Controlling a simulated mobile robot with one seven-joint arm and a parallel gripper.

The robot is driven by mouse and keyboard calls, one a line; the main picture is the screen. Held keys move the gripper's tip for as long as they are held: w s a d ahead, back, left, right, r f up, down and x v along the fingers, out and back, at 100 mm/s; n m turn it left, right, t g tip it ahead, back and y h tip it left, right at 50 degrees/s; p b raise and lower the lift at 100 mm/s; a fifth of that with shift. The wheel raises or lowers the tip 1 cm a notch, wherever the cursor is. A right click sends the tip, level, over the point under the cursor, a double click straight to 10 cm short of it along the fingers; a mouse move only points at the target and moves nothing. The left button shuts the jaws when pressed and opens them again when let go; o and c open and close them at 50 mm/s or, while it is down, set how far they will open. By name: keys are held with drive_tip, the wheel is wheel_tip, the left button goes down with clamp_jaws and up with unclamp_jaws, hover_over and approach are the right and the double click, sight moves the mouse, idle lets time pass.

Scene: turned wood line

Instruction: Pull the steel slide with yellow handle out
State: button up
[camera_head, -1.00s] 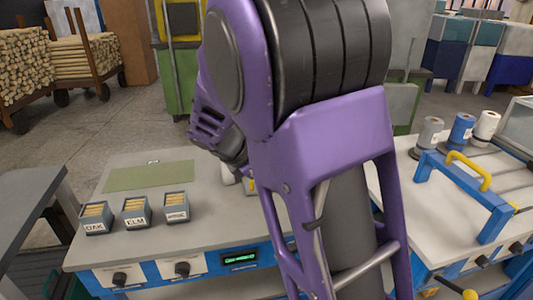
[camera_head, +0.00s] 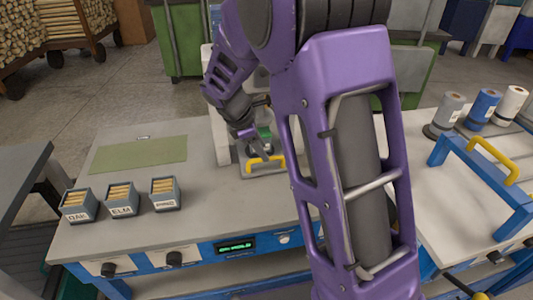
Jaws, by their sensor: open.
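The yellow handle (camera_head: 264,161) shows on the bench just left of my arm, at the front of a pale machine (camera_head: 222,140). The steel slide (camera_head: 266,171) lies low around the handle and is partly hidden by my arm. My gripper (camera_head: 247,140) is open, a little above and behind the handle, and appears apart from it. A green part (camera_head: 265,132) shows beside the gripper.
Three small bins labelled with wood names, such as the ELM bin (camera_head: 122,203), stand at the left of the bench. A green mat (camera_head: 138,154) lies behind them. A blue frame with a yellow bar (camera_head: 493,160) stands on the right bench. The bench front in the middle is clear.

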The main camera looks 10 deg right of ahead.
drive_tip(key=shift+x, duration=1.75)
drive_tip(key=shift+c, duration=0.2)
clamp_jaws()
drive_tip(key=shift+r, duration=0.1)
